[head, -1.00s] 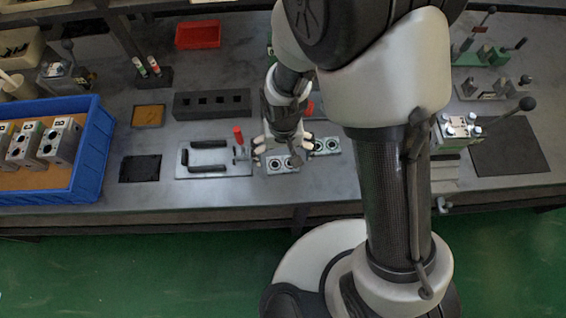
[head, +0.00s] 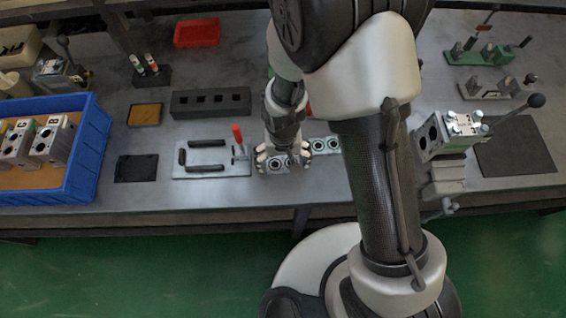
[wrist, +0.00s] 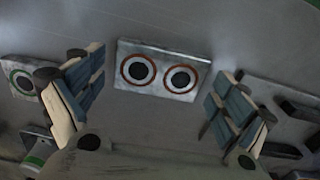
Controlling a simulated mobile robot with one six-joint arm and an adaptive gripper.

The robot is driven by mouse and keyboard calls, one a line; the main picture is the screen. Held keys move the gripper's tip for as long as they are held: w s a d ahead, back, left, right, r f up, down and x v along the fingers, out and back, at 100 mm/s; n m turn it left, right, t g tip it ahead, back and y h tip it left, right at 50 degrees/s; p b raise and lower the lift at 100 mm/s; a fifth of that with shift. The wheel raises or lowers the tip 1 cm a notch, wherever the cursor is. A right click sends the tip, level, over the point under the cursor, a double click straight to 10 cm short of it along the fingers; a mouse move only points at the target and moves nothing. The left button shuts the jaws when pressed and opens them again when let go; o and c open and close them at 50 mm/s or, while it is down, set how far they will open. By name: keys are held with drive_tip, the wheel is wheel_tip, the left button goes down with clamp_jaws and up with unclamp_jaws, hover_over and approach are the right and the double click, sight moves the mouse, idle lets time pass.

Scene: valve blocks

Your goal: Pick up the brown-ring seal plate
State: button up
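The brown-ring seal plate (wrist: 160,72), a light metal plate with two brown-rimmed round holes, lies flat on the bench in the wrist view. My gripper (wrist: 157,92) is open, with its padded fingers spread to either side of the plate and apart from it. In the head view my gripper (head: 283,155) points down over the plate (head: 278,168), which it partly hides. Another seal plate (head: 326,145) lies just to the right; its green-ringed hole shows at the left edge of the wrist view (wrist: 20,80).
A fixture plate (head: 182,171) with black handles and a red-tipped clamp lies just left of my gripper. A dark block with square holes (head: 210,103) stands behind. A blue tray (head: 88,150) of valve blocks is at far left. A clamped valve block (head: 452,138) stands right.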

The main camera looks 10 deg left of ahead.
drive_tip(key=c, duration=0.9)
drive_tip(key=shift+r, duration=0.1)
